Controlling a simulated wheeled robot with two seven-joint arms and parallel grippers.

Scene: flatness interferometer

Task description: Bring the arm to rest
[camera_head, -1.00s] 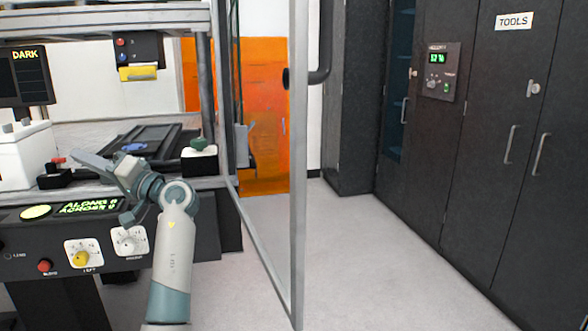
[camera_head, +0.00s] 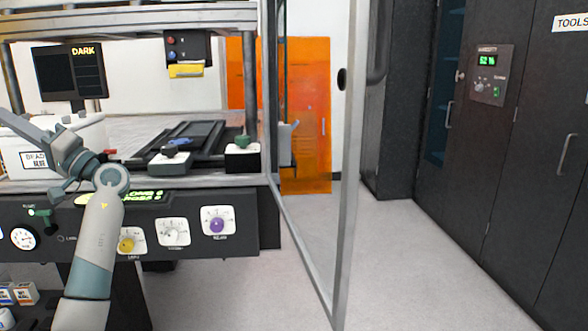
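One grey-and-teal arm of mine rises from the lower left, and I take it as my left arm. Its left gripper (camera_head: 50,128) is at the left edge, in front of the white box and the machine's bench. The grey finger parts point up and to the left, seen at an angle, and the gap between them is unclear. I see nothing held in it. My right gripper is not in view.
The machine's front panel (camera_head: 195,246) carries several knobs. A white box (camera_head: 12,150), a black tray (camera_head: 190,140) and a green-knobbed block (camera_head: 242,157) sit on its bench. A glass door (camera_head: 343,220) stands open. Dark cabinets (camera_head: 540,180) line the right; grey floor (camera_head: 390,260) between is clear.

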